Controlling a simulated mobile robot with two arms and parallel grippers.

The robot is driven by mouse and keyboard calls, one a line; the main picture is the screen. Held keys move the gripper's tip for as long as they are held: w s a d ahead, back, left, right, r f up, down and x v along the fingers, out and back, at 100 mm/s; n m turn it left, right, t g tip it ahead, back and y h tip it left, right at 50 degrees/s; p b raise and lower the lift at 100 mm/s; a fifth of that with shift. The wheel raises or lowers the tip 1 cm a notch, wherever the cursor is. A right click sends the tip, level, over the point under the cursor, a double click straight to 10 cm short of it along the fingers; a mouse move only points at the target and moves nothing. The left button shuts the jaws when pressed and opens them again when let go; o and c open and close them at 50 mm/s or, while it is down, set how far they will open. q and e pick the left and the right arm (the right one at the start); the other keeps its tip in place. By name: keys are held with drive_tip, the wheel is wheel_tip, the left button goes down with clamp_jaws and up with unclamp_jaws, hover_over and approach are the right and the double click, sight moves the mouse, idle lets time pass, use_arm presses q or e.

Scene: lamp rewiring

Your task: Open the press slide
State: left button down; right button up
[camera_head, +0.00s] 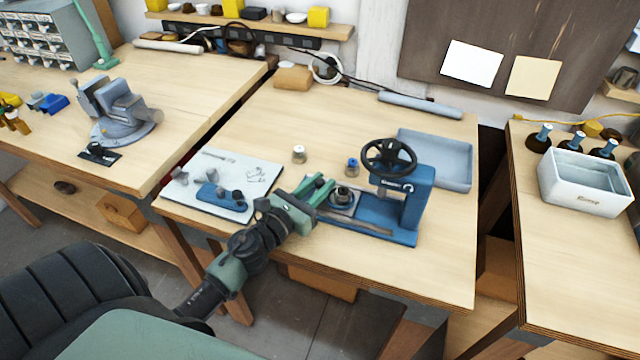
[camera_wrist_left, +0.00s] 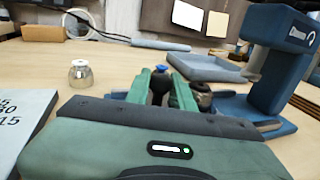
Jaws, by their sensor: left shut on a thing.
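The blue press (camera_head: 416,196) stands on the middle bench, with a black handwheel (camera_head: 389,156) on top. Its slide (camera_head: 343,203), at the left end of the base, carries a dark round part and lies out to the left of the press column. My left gripper (camera_head: 321,187) reaches in from the left at the slide. In the left wrist view its green fingers (camera_wrist_left: 162,88) are closed around a small dark knob (camera_wrist_left: 160,84), which seems to belong to the slide. The fingers partly hide the slide there. The press column (camera_wrist_left: 278,62) rises at right. My right gripper is out of view.
A white mat (camera_head: 222,172) with a blue fixture lies left of the gripper. A small metal jar (camera_head: 299,154) and a blue-topped one (camera_head: 352,167) stand behind it. A blue-grey tray (camera_head: 447,160) sits behind the press. The bench front right is clear.

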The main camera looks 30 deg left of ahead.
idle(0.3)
use_arm(q)
drive_tip(key=shift+a+f, duration=0.1)
drive_tip(key=shift+a, duration=0.3)
drive_tip(key=a, duration=0.1)
drive_tip(key=a+b, duration=0.1)
drive_tip(key=shift+s+a, duration=0.3)
drive_tip(key=shift+s, duration=0.1)
drive_tip(key=shift+a, duration=0.25)
drive_tip(key=c, duration=1.5)
unclamp_jaws()
drive_tip(key=shift+d, duration=0.1)
drive_tip(key=shift+s, duration=0.1)
